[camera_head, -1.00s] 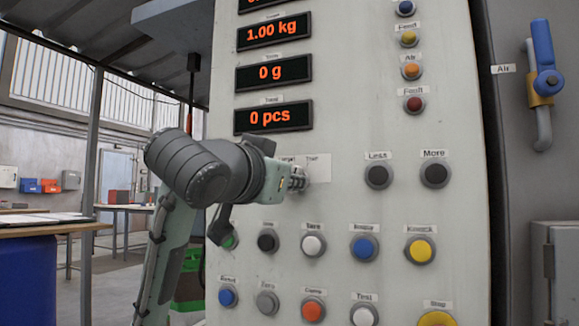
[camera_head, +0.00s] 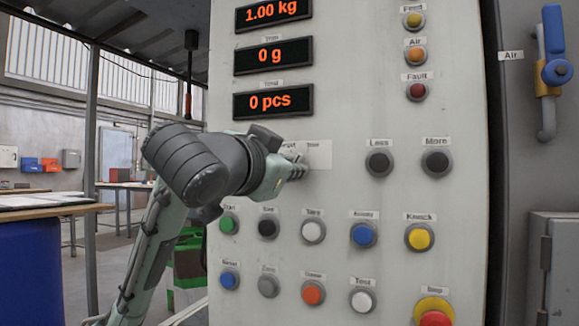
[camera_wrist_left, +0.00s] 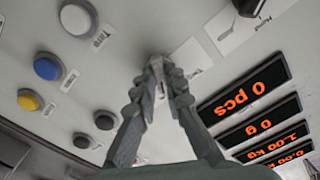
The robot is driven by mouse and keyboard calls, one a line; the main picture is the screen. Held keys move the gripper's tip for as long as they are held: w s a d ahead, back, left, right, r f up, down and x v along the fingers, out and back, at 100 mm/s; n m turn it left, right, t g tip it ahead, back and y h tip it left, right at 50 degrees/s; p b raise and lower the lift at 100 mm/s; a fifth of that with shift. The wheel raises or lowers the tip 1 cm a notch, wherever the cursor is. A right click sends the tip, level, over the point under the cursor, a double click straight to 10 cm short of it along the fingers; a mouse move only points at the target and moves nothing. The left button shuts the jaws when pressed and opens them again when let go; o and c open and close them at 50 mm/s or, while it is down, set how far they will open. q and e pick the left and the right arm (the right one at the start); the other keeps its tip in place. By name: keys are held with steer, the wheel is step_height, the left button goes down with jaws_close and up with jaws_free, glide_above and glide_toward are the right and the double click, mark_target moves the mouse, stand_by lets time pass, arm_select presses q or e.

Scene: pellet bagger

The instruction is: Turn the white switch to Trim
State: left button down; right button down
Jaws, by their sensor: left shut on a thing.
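The white switch (camera_wrist_left: 160,77) is mostly hidden between my fingertips in the left wrist view; its pointing direction cannot be read. Its white label plate (camera_head: 321,155) shows beside the fingertips in the head view, with a word like "Target" on the left and "Trim" on the right. My left gripper (camera_head: 300,167) is at the panel, shut on the switch. It also shows in the left wrist view (camera_wrist_left: 160,70), with both fingers closing in at the switch. My right gripper is not in view.
Rows of push buttons lie below, including a green one (camera_head: 229,224) and a red stop button (camera_head: 434,311). Displays (camera_head: 273,101) read 1.00 kg, 0 g and 0 pcs. A blue air valve (camera_head: 555,45) is far right.

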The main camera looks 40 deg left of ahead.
arm_select(q)
steer(key=c, duration=1.6)
jaws_free()
steer(key=shift+r, duration=0.1)
step_height(320, 180, up, 10)
steer(key=shift+f, duration=0.1)
